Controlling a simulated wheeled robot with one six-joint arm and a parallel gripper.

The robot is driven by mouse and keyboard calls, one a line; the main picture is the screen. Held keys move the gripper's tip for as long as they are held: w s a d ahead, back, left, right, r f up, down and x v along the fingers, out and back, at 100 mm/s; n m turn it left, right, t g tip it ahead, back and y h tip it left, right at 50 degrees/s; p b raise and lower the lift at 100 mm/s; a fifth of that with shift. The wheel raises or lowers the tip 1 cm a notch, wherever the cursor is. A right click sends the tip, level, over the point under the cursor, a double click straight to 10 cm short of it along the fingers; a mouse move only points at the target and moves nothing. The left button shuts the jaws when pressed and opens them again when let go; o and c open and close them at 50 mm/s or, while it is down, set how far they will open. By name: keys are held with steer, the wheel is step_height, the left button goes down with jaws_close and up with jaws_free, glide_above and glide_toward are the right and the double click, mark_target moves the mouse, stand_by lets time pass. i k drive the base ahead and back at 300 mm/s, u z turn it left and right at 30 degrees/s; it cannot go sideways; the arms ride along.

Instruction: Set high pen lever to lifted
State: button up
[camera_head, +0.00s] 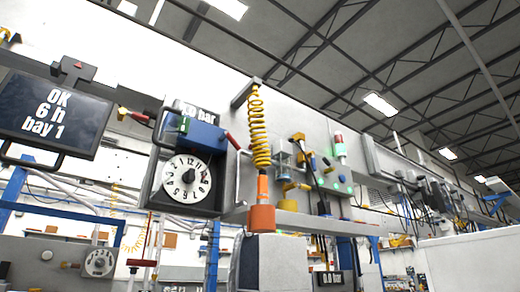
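A dark box with a white round dial (186,179) marked 12, 3, 6 and 9 hangs left of the middle. A blue block (203,136) sits above the dial, under a "10 bar" sign. A lever with a red grip (232,141) stands at the block's right side, tilted up to the left. A red and yellow lever-like part (131,114) shows left of the box. No lever has a readable "high pen" label, so I cannot tell which one it is. My gripper is not in view.
A dark screen (52,113) reads "OK 6 h bay 1" at the left. A yellow coil (258,128) hangs above an orange cylinder (262,218) right of the dial box. Valves and lamps line the wall panel. A pale block (466,262) fills the lower right.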

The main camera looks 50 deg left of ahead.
mark_target(226, 135)
steer(key=i, duration=0.1)
steer(key=u, duration=1)
